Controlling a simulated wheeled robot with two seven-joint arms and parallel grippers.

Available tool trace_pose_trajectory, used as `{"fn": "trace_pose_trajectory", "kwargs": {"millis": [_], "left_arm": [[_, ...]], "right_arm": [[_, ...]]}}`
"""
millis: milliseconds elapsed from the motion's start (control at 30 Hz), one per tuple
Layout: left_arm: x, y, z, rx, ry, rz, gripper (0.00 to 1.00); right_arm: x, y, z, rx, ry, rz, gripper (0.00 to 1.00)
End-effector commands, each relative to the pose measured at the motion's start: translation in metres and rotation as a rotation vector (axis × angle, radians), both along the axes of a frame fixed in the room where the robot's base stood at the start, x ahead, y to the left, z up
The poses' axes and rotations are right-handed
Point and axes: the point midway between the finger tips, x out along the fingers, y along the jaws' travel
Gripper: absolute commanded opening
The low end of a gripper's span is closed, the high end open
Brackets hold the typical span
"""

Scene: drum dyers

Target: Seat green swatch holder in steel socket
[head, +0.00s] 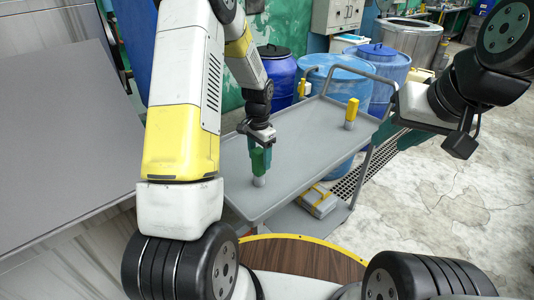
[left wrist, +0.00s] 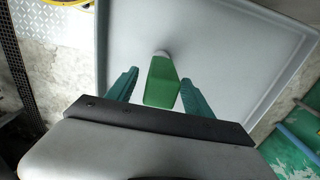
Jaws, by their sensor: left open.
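The green swatch holder (head: 257,161) stands upright on the grey cart top, with its lower end at the small grey steel socket (head: 259,181). In the left wrist view the green holder (left wrist: 161,84) and the pale round socket (left wrist: 161,54) line up. Whether the holder is fully down in it I cannot tell. My left gripper (left wrist: 160,77) is open, its teal fingers on either side of the holder, with gaps visible. It comes down from above in the head view (head: 260,146). My right gripper (head: 408,138) is at the right beyond the cart's edge; its fingers are unclear.
A yellow holder (head: 352,106) stands in another grey socket (head: 350,125) at the cart's far right. The cart (head: 300,165) has a raised rim and a rail handle (head: 350,69). Blue drums (head: 279,77) stand behind it. The cart top between the holders is clear.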

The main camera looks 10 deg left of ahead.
Motion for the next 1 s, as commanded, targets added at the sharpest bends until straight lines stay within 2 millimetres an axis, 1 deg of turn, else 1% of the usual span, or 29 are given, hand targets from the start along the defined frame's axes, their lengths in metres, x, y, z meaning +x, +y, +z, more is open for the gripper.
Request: {"fn": "trace_pose_trajectory", "kwargs": {"millis": [33,200,300,500,533,667,700,767,800,833,1000], "left_arm": [[-0.003,0.002,-0.01,0.001,0.006,0.0,0.6],[-0.003,0.002,-0.032,0.0,0.003,0.0,0.6],[-0.003,0.002,-0.038,0.0,0.001,0.0,0.6],[-0.003,0.003,-0.038,-0.001,0.001,0.0,0.6],[-0.003,0.003,-0.038,-0.001,0.001,0.0,0.58],[-0.003,0.002,-0.038,-0.001,0.001,0.0,0.33],[-0.003,0.002,-0.038,-0.001,0.001,0.0,0.25],[-0.003,0.002,-0.038,-0.001,0.001,0.0,0.13],[-0.003,0.002,-0.038,-0.001,0.001,0.0,0.05],[-0.003,0.002,-0.038,0.0,0.0,0.0,0.0],[-0.003,0.003,-0.038,0.0,0.0,0.0,0.0]], "right_arm": [[0.0,0.0,0.0,0.0,0.0,0.0,0.36],[0.0,0.0,0.0,0.0,0.0,0.0,0.36],[0.0,0.0,0.0,0.0,0.0,0.0,0.36],[0.0,0.0,0.0,0.0,0.0,0.0,0.36],[0.0,0.0,0.0,0.0,0.0,0.0,0.36],[0.0,0.0,0.0,0.0,0.0,0.0,0.36],[0.0,0.0,0.0,0.0,0.0,0.0,0.36],[0.0,0.0,0.0,0.0,0.0,0.0,0.36],[0.0,0.0,0.0,0.0,0.0,0.0,0.36],[0.0,0.0,0.0,0.0,0.0,0.0,0.36],[0.0,0.0,0.0,0.0,0.0,0.0,0.36]]}}
